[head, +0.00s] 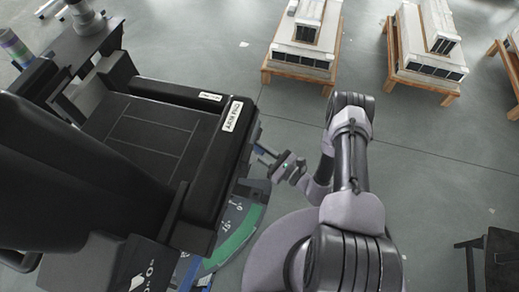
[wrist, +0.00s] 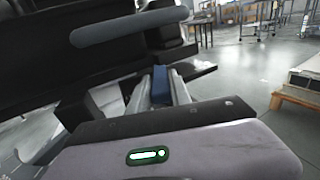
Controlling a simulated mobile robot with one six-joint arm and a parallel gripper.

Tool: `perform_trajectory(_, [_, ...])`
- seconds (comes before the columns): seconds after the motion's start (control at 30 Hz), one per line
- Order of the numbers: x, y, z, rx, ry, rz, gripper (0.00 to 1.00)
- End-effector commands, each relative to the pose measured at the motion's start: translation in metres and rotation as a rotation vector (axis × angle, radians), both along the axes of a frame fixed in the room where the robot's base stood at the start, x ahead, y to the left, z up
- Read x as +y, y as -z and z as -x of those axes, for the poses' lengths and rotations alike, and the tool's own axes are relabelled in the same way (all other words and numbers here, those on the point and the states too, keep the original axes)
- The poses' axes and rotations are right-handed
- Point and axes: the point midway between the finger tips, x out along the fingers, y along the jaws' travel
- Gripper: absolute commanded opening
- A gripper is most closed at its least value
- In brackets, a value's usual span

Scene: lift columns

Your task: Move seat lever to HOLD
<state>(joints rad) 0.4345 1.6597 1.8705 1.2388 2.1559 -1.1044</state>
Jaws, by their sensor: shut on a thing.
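The black seat (head: 140,135) fills the left of the head view, with a white label on its side bolster. My gripper (head: 263,154) is at the seat's right side, low beside the bolster. In the wrist view my gripper (wrist: 160,90) is shut on the blue seat lever (wrist: 160,78), whose end shows between the two fingers. Most of the lever is hidden by the fingers and the seat. A curved dial plate (head: 238,236) with a green band and pale marks lies below the seat's right edge. I cannot read a HOLD mark.
Wooden pallets with white and black units (head: 302,55) stand at the back, with more to the right. A dark stand (head: 490,258) is at the lower right. The grey floor between is clear. A grey rounded bar (wrist: 130,25) crosses above the gripper in the wrist view.

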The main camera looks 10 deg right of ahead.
Motion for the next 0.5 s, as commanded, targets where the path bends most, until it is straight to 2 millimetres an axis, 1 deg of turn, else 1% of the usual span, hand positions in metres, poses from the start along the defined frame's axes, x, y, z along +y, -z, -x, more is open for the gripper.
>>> perform_trajectory(0.3, [0.0003,0.0,0.0003,0.001,0.0,-0.002,0.0])
perform_trajectory(0.33, [0.0003,0.0,0.0003,0.001,0.0,-0.002,0.3])
perform_trajectory(0.4, [0.0003,0.0,0.0003,0.001,0.0,-0.002,0.44])
perform_trajectory(0.43, [0.0003,0.0,0.0003,0.001,-0.001,-0.001,0.46])
perform_trajectory(0.5, [0.0003,0.0,0.0003,0.001,-0.001,-0.001,0.46])
